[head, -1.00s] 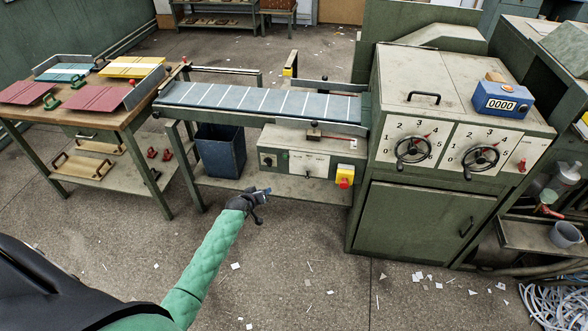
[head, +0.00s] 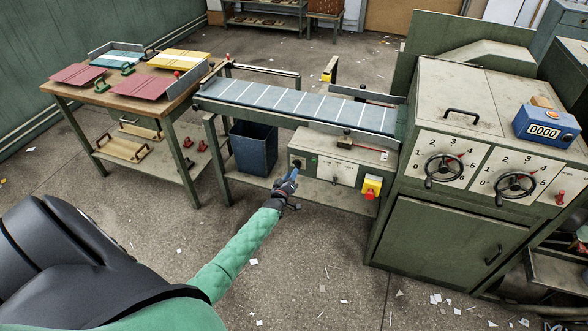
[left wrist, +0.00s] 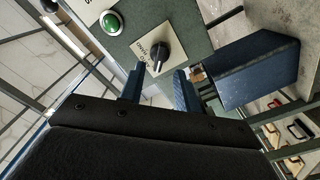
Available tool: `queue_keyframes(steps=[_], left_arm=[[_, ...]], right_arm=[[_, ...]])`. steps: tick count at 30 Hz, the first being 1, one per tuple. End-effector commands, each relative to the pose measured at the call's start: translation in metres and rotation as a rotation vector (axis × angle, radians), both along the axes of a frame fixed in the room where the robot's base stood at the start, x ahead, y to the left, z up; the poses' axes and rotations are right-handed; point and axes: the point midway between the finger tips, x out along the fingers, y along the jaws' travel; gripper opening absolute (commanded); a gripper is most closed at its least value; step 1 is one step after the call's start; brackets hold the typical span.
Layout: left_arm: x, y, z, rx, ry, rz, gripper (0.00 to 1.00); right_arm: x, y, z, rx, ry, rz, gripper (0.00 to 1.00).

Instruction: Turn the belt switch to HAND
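The belt switch (left wrist: 161,54) is a black rotary knob on a white lettered plate, seen in the left wrist view just beyond my fingertips. The lettering is turned and small; I cannot surely tell which position the knob points to. In the head view the switch (head: 296,163) sits at the left end of the grey-green control box (head: 325,146) under the conveyor. My left gripper (head: 288,181) is just in front of and below it. In the left wrist view its two blue fingers (left wrist: 158,86) are apart, with nothing between them, and the knob stands beyond the gap. My right gripper is out of view.
A green button (left wrist: 111,22) is beside the switch. A yellow-and-red stop button (head: 371,187) is at the box's right end. A blue bin (head: 253,148) stands left of the box, on the lower shelf. The conveyor belt (head: 300,102) runs above. Open floor lies in front.

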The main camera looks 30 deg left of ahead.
Motion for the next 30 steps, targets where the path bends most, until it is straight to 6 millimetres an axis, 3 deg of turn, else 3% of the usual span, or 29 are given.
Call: queue_keyframes(steps=[10, 23, 28, 30], left_arm=[[0.034, 0.008, 0.001, 0.001, 0.002, 0.0, 0.33], [0.039, 0.01, 0.0, 0.001, 0.002, 0.0, 0.33], [0.039, 0.01, 0.0, 0.001, 0.002, 0.0, 0.01], [0.039, 0.01, 0.0, 0.001, 0.002, 0.0, 0.0]], right_arm=[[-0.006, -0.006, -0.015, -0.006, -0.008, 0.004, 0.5], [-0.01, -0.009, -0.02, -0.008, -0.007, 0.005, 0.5], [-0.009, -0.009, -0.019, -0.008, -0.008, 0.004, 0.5], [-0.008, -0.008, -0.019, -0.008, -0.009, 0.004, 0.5]])
